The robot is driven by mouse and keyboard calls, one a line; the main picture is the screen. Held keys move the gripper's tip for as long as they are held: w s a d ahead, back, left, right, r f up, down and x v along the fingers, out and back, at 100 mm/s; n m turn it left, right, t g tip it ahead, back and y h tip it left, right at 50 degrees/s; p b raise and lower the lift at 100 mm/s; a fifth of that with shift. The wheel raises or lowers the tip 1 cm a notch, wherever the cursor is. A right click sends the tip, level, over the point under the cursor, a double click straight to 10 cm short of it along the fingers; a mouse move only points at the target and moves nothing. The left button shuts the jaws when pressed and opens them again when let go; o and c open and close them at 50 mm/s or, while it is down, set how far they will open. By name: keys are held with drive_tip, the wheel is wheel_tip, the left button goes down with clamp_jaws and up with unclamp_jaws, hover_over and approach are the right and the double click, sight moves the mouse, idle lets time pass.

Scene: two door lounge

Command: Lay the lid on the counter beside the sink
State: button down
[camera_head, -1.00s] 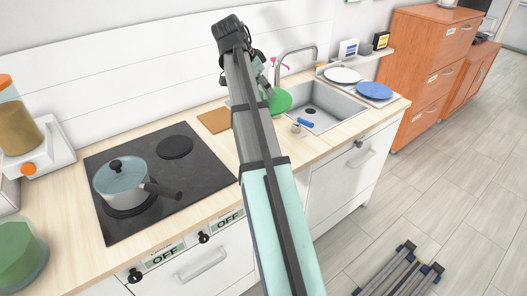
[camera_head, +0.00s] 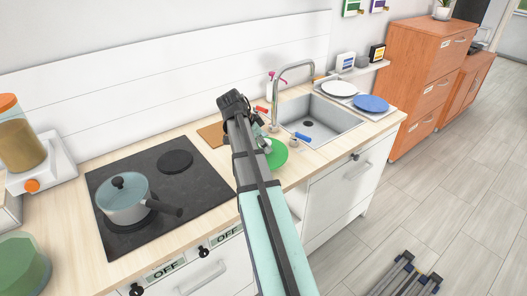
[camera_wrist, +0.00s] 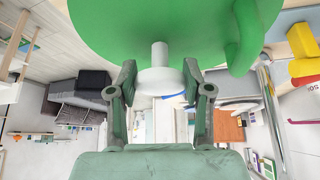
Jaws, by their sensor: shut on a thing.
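The lid (camera_head: 277,154) is a green disc, seen in the head view just left of the sink (camera_head: 322,121), over the counter (camera_head: 310,160). In the wrist view the green lid (camera_wrist: 165,30) fills the top of the picture, with a white stem and knob (camera_wrist: 160,80). My gripper (camera_wrist: 158,84) is shut on the white knob. In the head view my arm hides most of the gripper and part of the lid. I cannot tell whether the lid touches the counter.
A blue-handled item (camera_head: 302,138) lies near the sink's front left corner. A tan board (camera_head: 211,134) lies left of my arm. The stove (camera_head: 196,198) bears a lidded pot (camera_head: 122,206). White and blue plates (camera_head: 371,103) sit right of the sink.

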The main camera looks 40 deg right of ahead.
drive_tip(key=shift+f+p, duration=0.45)
drive_tip(key=shift+f, duration=1.7)
drive_tip(key=shift+f, duration=0.2)
drive_tip(key=shift+c, duration=2.4)
unclamp_jaws()
drive_tip(key=shift+r, duration=0.1)
drive_tip(key=b+v, duration=0.2)
drive_tip(key=v, duration=1)
drive_tip(key=shift+r+b, duration=0.15)
drive_tip(key=shift+b, duration=0.15)
